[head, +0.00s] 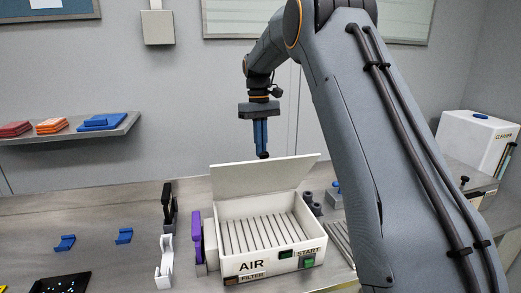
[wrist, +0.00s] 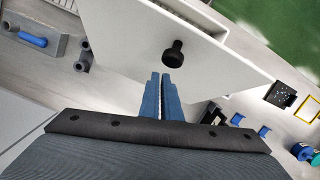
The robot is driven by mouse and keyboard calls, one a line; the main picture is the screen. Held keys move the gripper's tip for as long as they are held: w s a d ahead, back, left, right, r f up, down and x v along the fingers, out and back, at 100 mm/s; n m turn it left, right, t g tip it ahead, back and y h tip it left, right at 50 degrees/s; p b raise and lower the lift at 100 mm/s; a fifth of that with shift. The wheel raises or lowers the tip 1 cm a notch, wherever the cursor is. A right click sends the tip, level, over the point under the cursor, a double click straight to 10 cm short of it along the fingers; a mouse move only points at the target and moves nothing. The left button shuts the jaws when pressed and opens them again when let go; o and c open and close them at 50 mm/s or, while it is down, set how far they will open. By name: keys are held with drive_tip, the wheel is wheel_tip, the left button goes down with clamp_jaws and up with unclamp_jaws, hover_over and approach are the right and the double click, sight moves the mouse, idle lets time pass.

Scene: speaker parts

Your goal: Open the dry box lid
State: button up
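The dry box (head: 285,262) is a white box with AIR, FILTER and START labels, in the middle of the head view. Its flat lid (head: 262,178) stands raised and tilted back at the box's rear, so the slatted inside shows. My gripper (head: 262,152) points down just behind the lid's top edge. In the wrist view the lid (wrist: 215,45) fills the upper middle, with a black knob (wrist: 173,53) on its face. My blue fingers (wrist: 160,76) are close together with only a thin slit between them, and the knob is beyond their tips, not between them.
A purple part (head: 197,240) and black and white holders stand left of the box. Dark round parts (head: 312,203) stand at its right rear. A white CLEANER box (head: 474,140) is at the far right. A shelf (head: 75,131) with coloured plates hangs on the left wall.

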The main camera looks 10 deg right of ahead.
drive_tip(key=o, duration=0.4)
drive_tip(key=shift+d+f, duration=0.15)
drive_tip(key=shift+d, duration=0.05)
drive_tip(key=shift+c, duration=0.2)
drive_tip(key=o, duration=0.6)
drive_tip(key=shift+s+a+r, duration=0.1)
drive_tip(key=shift+s+r, duration=0.15)
drive_tip(key=shift+s, duration=0.25)
drive_tip(key=shift+s+a+r, duration=0.1)
drive_tip(key=shift+s+r, duration=0.15)
drive_tip(key=shift+s, duration=0.2)
drive_tip(key=shift+c, duration=0.2)
wheel_tip(320, 180, up, 7)
drive_tip(key=w+b, duration=0.2)
drive_tip(key=shift+b, duration=0.4)
